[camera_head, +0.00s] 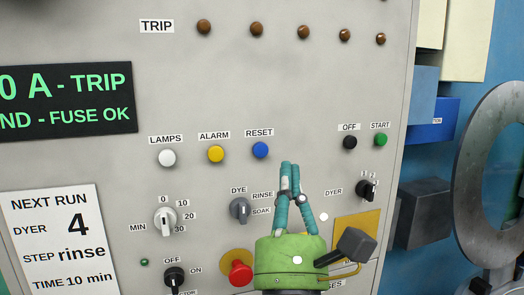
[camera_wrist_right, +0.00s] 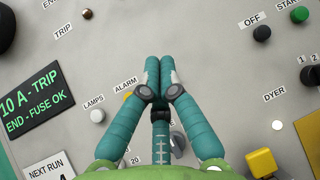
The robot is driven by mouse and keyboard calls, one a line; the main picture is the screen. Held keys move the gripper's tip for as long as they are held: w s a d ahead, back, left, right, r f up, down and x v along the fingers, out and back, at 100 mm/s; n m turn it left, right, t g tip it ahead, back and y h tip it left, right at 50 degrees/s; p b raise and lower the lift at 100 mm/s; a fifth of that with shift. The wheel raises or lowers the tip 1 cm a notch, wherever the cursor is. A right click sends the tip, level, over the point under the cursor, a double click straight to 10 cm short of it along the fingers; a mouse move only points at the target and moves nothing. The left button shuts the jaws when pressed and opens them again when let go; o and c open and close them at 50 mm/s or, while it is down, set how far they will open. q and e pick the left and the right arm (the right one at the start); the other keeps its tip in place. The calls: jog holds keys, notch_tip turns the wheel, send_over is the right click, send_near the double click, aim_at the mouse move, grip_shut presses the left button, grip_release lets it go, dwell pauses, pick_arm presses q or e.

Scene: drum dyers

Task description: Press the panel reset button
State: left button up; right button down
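The blue reset button (camera_head: 260,150) sits on the grey panel (camera_head: 300,85) under a "RESET" label, right of the yellow alarm button (camera_head: 215,153). My right gripper (camera_head: 289,165), green with teal fingers, points up at the panel. Its fingertips show just right of and slightly below the reset button. In the right wrist view the fingers (camera_wrist_right: 159,62) are pressed together with nothing between them. They hide the reset button there. Whether the tips touch the panel I cannot tell. My left gripper is not in view.
The white lamps button (camera_head: 167,157) is farther left. Black off (camera_head: 349,142) and green start (camera_head: 380,139) buttons are at right. Selector knobs (camera_head: 239,210) and a red mushroom button (camera_head: 240,272) lie below. Bare panel lies above the button row.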

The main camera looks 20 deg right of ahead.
aim_at(261, 150)
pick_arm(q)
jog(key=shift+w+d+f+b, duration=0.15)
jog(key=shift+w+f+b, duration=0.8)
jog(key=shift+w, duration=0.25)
pick_arm(e)
jog(key=w, duration=0.8)
jog(key=shift+w+a, duration=0.15)
jog(key=shift+w, duration=0.2)
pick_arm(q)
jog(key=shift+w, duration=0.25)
pick_arm(e)
jog(key=shift+w, duration=0.2)
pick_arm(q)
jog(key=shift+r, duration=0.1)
pick_arm(e)
jog(key=shift+w, duration=0.25)
jog(key=shift+w, duration=0.45)
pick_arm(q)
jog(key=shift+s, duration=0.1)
pick_arm(e)
jog(key=shift+s, duration=0.1)
pick_arm(q)
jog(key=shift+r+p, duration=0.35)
jog(key=shift+p, duration=0.1)
pick_arm(e)
jog(key=shift+s, duration=0.75)
